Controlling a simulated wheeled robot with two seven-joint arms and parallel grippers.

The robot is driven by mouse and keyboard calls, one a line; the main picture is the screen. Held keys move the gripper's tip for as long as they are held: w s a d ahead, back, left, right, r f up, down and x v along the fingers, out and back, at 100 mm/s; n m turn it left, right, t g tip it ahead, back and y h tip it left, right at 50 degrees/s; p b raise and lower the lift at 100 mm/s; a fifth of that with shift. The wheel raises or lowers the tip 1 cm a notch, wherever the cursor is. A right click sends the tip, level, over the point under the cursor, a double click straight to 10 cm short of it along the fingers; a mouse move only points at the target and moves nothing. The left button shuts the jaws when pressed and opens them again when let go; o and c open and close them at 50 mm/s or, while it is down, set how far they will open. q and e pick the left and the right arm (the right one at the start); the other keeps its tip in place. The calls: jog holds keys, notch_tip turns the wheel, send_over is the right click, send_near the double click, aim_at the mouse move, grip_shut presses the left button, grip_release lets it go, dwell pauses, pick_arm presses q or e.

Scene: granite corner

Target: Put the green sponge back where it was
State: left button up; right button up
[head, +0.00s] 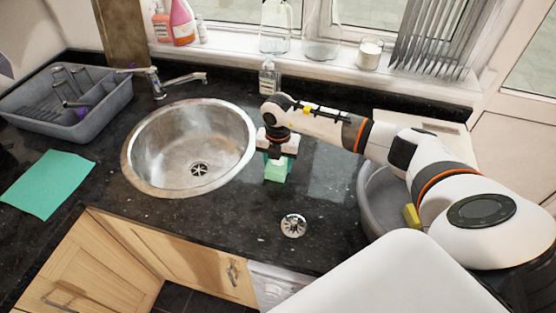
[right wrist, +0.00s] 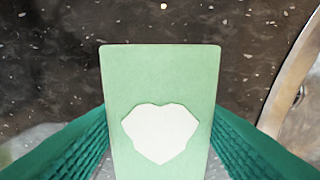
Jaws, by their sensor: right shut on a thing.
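My right gripper (head: 278,160) is shut on the green sponge (head: 275,173), just right of the round steel sink (head: 190,150) in the head view. In the right wrist view the pale green sponge (right wrist: 160,75) fills the middle, with a whitish patch on its face. Teal ribbed fingers press on both its sides. The sponge is at or just above the dark granite worktop; I cannot tell whether it touches. My left gripper is not in view.
A sink strainer (head: 293,225) lies on the worktop in front. A grey basin (head: 372,205) stands at right, partly behind my arm. A teal cloth (head: 47,183) and a grey dish rack (head: 67,105) are at left. A small bottle (head: 269,77) stands behind the gripper.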

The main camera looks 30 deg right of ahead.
jog(key=shift+f, duration=0.15)
jog(key=o, duration=0.9)
jog(key=shift+r, duration=0.2)
jog(key=shift+w+r, duration=0.1)
jog(key=shift+r, duration=0.2)
notch_tip(320, 180, up, 11)
jog(key=b, duration=0.3)
jog(key=shift+r+b, duration=0.2)
jog(key=shift+b, duration=0.15)
